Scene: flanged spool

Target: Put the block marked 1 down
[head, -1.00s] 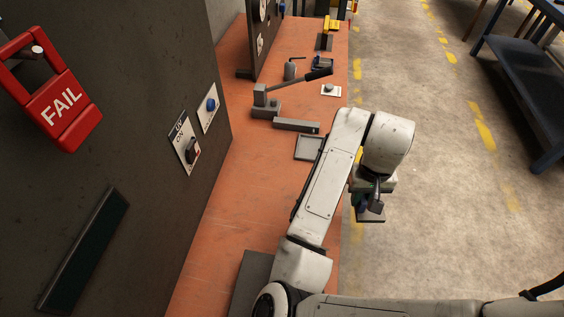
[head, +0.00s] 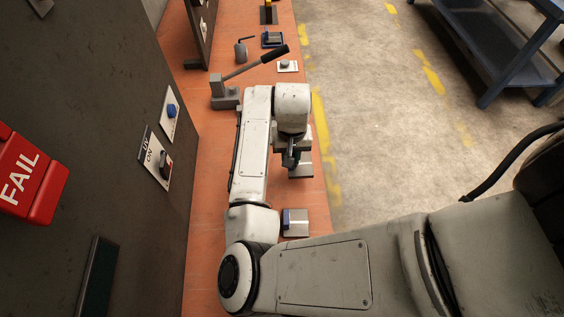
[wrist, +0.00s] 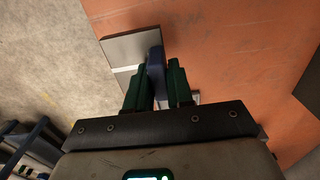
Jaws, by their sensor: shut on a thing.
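My gripper (head: 300,168) hangs from my bent arm over the bench's aisle-side edge in the head view. In the wrist view its dark green fingers (wrist: 157,88) are close together, with a blue strip (wrist: 155,62) between and beyond them. The block in my jaws is mostly hidden, and no mark 1 can be read. A grey plate-like piece (wrist: 124,46) lies beyond the fingertips, at the blue strip. In the head view a silver piece with a blue side (head: 297,222) sits on the bench below the gripper. Whether block and bench touch is unclear.
The orange bench (head: 210,180) runs along a dark panel with a switch (head: 163,163) and a blue button (head: 172,110). A lever clamp (head: 228,97) stands past my arm. Open floor lies right.

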